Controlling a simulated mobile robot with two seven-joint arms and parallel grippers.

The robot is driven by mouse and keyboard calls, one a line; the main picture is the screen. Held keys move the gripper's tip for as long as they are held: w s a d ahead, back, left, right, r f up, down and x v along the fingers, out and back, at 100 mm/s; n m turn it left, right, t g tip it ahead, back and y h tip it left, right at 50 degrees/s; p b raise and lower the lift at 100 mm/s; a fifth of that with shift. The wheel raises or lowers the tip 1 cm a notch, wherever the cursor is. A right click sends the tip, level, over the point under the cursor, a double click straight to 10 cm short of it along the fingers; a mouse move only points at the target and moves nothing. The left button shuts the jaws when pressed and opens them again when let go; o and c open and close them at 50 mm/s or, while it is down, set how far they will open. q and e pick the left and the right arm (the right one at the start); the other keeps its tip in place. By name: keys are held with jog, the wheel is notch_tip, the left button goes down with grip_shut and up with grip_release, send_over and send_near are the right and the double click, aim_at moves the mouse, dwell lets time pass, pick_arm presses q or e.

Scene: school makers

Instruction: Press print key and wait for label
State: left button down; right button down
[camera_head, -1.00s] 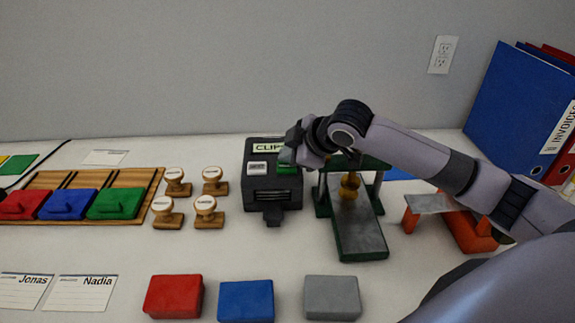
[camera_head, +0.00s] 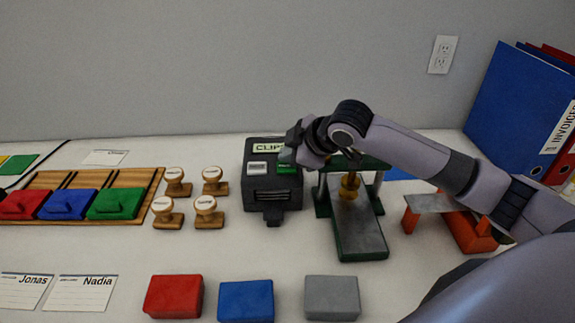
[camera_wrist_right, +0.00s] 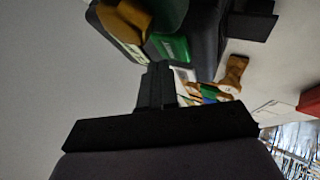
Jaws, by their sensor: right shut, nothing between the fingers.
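The black label printer (camera_head: 258,187) stands upright on the table, with a display strip reading "CLIP" (camera_head: 268,147) partly covered by my arm. On its top are a white key (camera_head: 257,168) and a green key (camera_head: 288,169). A dark tongue (camera_head: 272,216) sticks out at its front, and no label shows on it. My right gripper (camera_head: 287,155) is shut and empty, just behind and above the green key; I cannot tell if it touches. The right wrist view shows the shut fingers (camera_wrist_right: 157,85) near a green piece (camera_wrist_right: 170,48). My left gripper is out of view.
A green-framed press (camera_head: 362,235) stands close right of the printer, under my forearm. Several wooden stamps (camera_head: 205,213) stand to its left. Red, blue and grey boxes (camera_head: 331,298) lie in front. An orange-legged stand (camera_head: 470,232) and binders (camera_head: 515,110) are at right.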

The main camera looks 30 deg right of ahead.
jog(key=shift+f, duration=0.1)
jog(key=shift+f, duration=0.45)
jog(key=shift+p, duration=0.35)
jog(key=shift+r+p, duration=0.55)
jog(key=shift+p, duration=0.35)
